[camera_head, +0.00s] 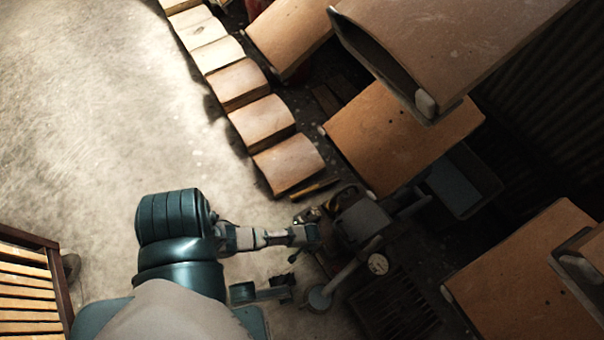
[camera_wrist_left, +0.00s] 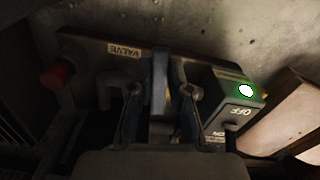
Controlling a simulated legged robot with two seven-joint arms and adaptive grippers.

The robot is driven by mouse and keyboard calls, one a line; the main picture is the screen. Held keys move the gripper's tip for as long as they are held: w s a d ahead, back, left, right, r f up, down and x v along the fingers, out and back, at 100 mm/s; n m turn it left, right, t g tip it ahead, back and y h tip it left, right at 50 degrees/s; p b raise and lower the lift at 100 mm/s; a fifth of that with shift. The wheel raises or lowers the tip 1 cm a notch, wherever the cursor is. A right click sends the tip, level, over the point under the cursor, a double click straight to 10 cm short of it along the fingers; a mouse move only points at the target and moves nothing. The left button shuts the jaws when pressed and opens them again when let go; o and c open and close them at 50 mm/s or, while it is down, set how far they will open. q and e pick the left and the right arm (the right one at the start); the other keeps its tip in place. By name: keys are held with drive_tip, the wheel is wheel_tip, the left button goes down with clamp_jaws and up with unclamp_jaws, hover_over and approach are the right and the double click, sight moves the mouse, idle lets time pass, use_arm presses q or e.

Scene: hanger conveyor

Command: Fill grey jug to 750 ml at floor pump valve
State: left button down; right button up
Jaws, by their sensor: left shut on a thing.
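My left gripper (camera_head: 312,217) reaches to the pump assembly at the floor; its tips are small and dark in the head view. No level marks or liquid can be read. A small teal and dark part (camera_head: 265,292), perhaps my right gripper, shows below the left arm.
A switch box (camera_wrist_left: 236,105) with a green-ringed light and OFF lettering sits right of the fingers, and a red knob (camera_wrist_left: 57,76) left. A round gauge (camera_head: 378,264) and dark grate (camera_head: 396,305) lie near the pump. Brown panels (camera_head: 400,135) hang at right.

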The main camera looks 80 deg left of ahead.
use_arm(q)
drive_tip(key=shift+w+d+n+p, duration=0.3)
drive_tip(key=shift+d+n+p, duration=0.1)
drive_tip(key=shift+n, duration=0.7)
drive_tip(key=c, duration=1.1)
unclamp_jaws()
drive_tip(key=shift+d, duration=0.1)
wheel_tip(320, 180, up, 12)
